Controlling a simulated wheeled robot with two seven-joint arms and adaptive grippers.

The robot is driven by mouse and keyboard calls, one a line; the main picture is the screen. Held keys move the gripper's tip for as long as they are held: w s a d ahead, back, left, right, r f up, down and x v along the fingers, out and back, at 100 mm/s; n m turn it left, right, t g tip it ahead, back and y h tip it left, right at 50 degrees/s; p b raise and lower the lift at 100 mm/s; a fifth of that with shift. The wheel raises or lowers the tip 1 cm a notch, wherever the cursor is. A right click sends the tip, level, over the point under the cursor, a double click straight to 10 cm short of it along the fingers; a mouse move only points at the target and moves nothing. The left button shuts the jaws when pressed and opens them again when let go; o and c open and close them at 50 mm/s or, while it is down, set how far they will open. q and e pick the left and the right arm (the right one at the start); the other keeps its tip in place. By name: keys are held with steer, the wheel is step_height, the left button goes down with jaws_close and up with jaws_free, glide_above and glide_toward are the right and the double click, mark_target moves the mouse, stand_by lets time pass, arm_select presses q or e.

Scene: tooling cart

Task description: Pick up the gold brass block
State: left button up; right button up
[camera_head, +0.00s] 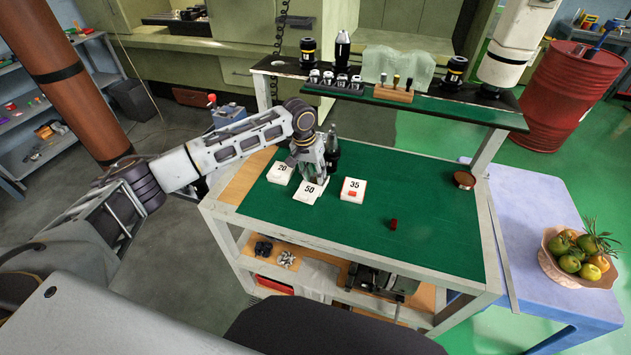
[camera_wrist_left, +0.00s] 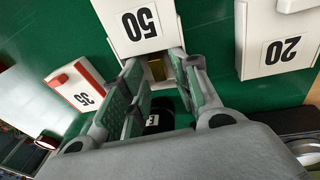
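My left gripper (camera_head: 313,178) reaches down over the green mat among the white numbered blocks. In the left wrist view its two fingers (camera_wrist_left: 160,68) stand a little apart, at the near edge of the white block marked 50 (camera_wrist_left: 138,22). A small gold piece (camera_wrist_left: 157,70), which looks like the brass block, shows between the fingertips. The fingers hide most of it, and I cannot tell whether they press on it. In the head view the 50 block (camera_head: 307,193) sits just below the gripper, and the gold piece cannot be made out. My right gripper is not in view.
The white 20 block (camera_head: 280,172) and 35 block (camera_head: 353,190) flank the 50 block. A dark tool holder (camera_head: 332,150) stands close behind the gripper. A dark red cylinder (camera_head: 393,224) lies on the mat (camera_head: 430,215), whose right part is mostly clear. A shelf (camera_head: 440,103) spans the back.

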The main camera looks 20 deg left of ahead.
mark_target(315, 179)
arm_select(q)
steer(key=shift+s+d+f, duration=0.1)
steer(key=shift+s+f, duration=0.1)
steer(key=shift+f, duration=0.25)
steer(key=shift+s+d+f, duration=0.1)
steer(key=shift+s+f, duration=0.05)
steer(key=shift+f, duration=0.25)
steer(key=shift+c, duration=0.5)
jaws_close()
steer(key=shift+w+a, duration=0.15)
steer(key=shift+w+r, duration=0.1)
steer(key=shift+r, duration=0.1)
steer(key=shift+w+r, duration=0.1)
steer(key=shift+r, duration=0.4)
step_height(315, 179, up, 9)
